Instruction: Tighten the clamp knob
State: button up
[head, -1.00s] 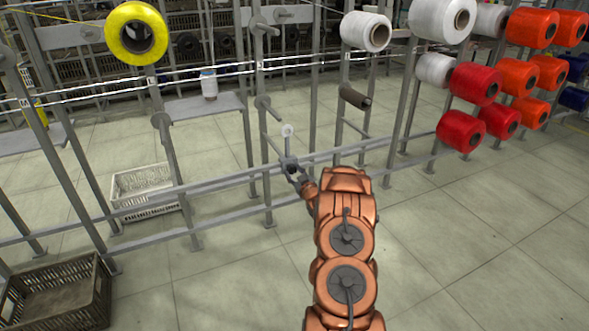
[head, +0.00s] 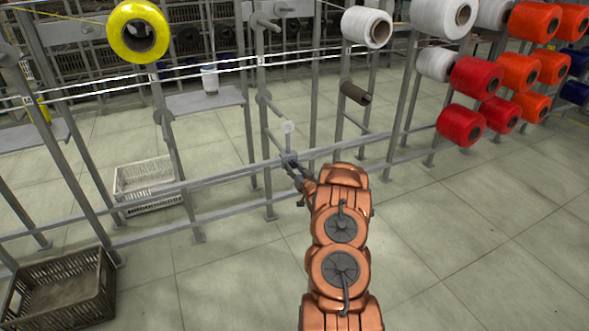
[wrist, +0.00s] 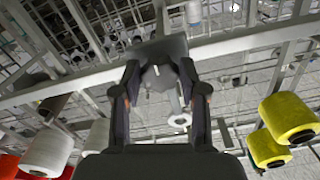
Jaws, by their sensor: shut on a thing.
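The clamp knob (wrist: 160,78) is a dark grey piece between my gripper's fingers in the wrist view. My gripper (wrist: 160,95) is shut on it, with one dark finger on each side. In the head view my gripper (head: 291,162) is at a lower rail of the grey creel frame (head: 268,180), at the end of my copper-coloured arm. The knob is too small there to make out its shape or turn. A small pale disc (head: 288,127) stands just above the gripper; it also shows in the wrist view (wrist: 180,120), below the knob.
A yellow spool (head: 138,32) hangs upper left; white, red and orange spools (head: 476,80) fill the right. A brown empty tube (head: 355,93) sits on a peg right of my gripper. A dark crate (head: 62,288) and a pale crate (head: 146,184) stand on the floor. Open floor lies at the right.

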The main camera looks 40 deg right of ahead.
dwell(0.3)
jog(key=o, duration=1.1)
jog(key=shift+o, duration=0.2)
jog(key=v, duration=1.2)
